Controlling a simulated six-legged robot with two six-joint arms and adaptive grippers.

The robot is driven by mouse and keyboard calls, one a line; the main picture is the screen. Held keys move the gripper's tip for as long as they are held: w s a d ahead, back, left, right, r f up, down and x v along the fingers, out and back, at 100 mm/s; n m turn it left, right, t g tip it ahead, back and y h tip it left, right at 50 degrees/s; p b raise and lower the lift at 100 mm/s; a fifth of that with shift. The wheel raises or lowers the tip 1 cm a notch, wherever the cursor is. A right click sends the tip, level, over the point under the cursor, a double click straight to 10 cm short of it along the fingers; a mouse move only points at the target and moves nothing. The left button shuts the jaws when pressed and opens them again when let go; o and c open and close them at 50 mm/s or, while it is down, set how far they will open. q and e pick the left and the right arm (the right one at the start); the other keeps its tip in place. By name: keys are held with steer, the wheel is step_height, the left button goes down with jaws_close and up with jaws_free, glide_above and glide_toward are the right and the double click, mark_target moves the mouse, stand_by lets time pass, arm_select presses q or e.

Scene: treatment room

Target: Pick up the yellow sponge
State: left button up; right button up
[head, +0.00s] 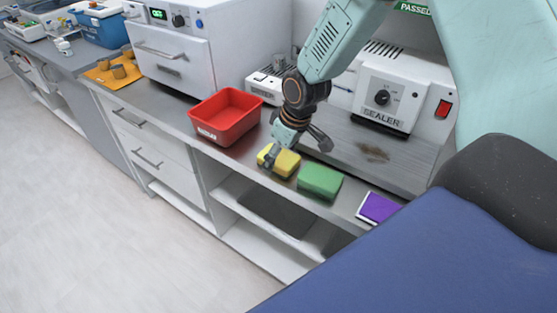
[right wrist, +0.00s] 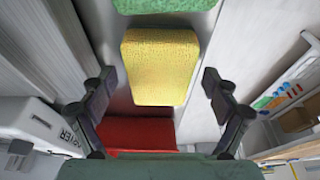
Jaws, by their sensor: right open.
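The yellow sponge (head: 284,164) lies on the grey counter between the red tray and the green sponge. In the right wrist view the yellow sponge (right wrist: 160,66) sits ahead of and between the spread fingers. My right gripper (head: 297,152) is just above the yellow sponge, open and empty, and hides part of its top in the head view. Its two fingers also show in the right wrist view (right wrist: 160,88), apart from the sponge's sides. My left gripper is not in view.
A red tray (head: 228,136) stands left of the yellow sponge, and a green sponge (head: 320,181) lies close on its right. A purple-topped item (head: 379,208) lies farther right. A sealer machine (head: 385,98) stands behind. A blue padded surface (head: 420,255) fills the lower right.

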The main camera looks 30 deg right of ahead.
steer(key=shift+d+f, duration=0.1)
steer(key=c, duration=0.8)
